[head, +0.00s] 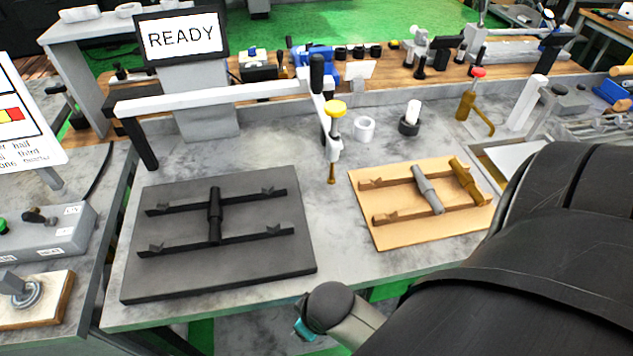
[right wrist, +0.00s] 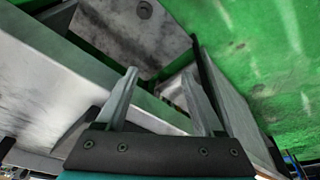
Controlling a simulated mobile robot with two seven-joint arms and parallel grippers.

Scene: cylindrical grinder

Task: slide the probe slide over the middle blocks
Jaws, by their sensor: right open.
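The probe slide (head: 328,122) is at the right end of a pale rail (head: 215,92) in the head view. My right gripper (right wrist: 160,82) is open and empty in the right wrist view, away from the slide, with green floor and grey bench parts beyond. My left gripper is not in view.
A tan board (head: 395,238) with a grey shaft (head: 428,190) and a brass shaft (head: 467,182) lies to the right. A READY screen (head: 182,38) stands behind the rail. A white ring (head: 364,128) and a button box (head: 50,232) stand nearby. My dark body covers the lower right.

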